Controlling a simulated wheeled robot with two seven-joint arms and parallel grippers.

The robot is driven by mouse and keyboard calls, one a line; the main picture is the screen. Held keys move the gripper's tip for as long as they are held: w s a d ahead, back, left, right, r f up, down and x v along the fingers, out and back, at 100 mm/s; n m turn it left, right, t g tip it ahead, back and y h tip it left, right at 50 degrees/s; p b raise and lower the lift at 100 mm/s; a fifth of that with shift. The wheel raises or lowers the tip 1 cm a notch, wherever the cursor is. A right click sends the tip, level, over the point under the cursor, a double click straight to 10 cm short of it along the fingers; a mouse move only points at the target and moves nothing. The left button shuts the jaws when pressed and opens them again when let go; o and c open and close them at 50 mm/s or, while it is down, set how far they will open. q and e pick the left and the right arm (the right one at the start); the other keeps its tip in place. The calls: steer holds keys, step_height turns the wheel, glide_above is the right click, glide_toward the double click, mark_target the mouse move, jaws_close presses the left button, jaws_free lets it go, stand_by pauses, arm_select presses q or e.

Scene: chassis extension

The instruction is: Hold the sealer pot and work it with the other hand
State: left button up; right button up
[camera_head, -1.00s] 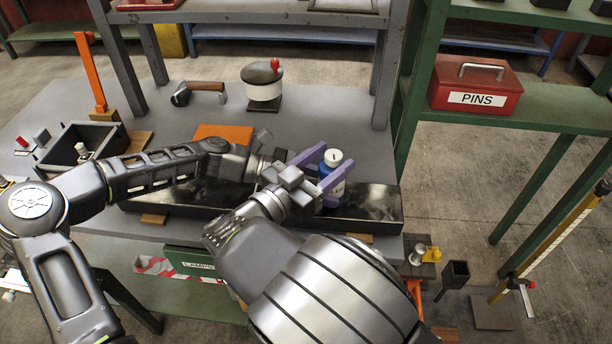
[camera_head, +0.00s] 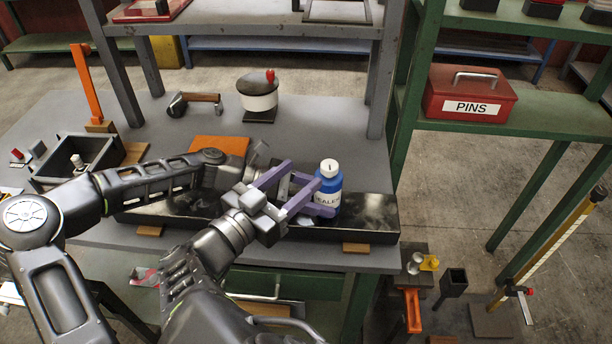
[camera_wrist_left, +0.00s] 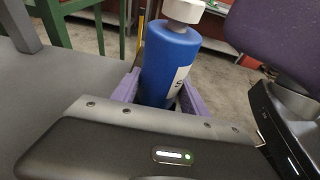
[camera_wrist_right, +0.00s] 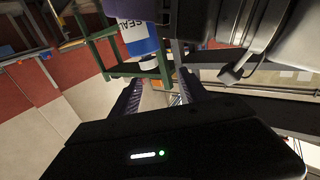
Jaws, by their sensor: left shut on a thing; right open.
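The sealer pot (camera_head: 332,187) is an upright blue bottle with a white cap (camera_head: 329,168) and a white label, over the right part of the bench. My left gripper (camera_head: 325,197) is shut on its body. The left wrist view shows the blue body (camera_wrist_left: 170,65) between purple fingers, with the cap cut off at the top edge. My right gripper (camera_head: 305,173) is open beside the pot, just left of the cap. In the right wrist view the pot looks inverted, its cap (camera_wrist_right: 150,62) beyond the empty, spread fingers. Whether the right fingers touch it I cannot tell.
A long dark tray (camera_head: 375,212) lies beneath the grippers along the bench front. A white pot with a red knob (camera_head: 259,95) stands at the back. A black box (camera_head: 80,158) is on the left. A red PINS box (camera_head: 470,96) sits on the green shelf at right.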

steer(key=w+a+r+n+y, duration=0.1)
steer(key=w+r+n+y, duration=0.3)
steer(key=w+r+y, duration=0.4)
steer(key=w+r+n+y, duration=0.35)
steer(key=w+y, duration=0.25)
steer(key=w, duration=0.5)
steer(key=s+a+f+m+g+y, duration=0.2)
steer(key=s+f+m+g+y, duration=0.3)
steer(key=s+f+g+y, duration=0.3)
steer(key=s+d+r+m+g+y, duration=0.1)
steer(key=s+r+m+g+y, duration=0.35)
steer(key=s, duration=0.55)
steer(key=w+d+f+m+y, duration=0.1)
steer(key=d+f+m, duration=0.3)
steer(key=d, duration=0.4)
steer(key=w+d+f+m+y, duration=0.1)
steer(key=w+d+f+m, duration=0.1)
steer(key=d+f+m, duration=0.3)
steer(key=d+m, duration=0.1)
steer(key=d, duration=0.3)
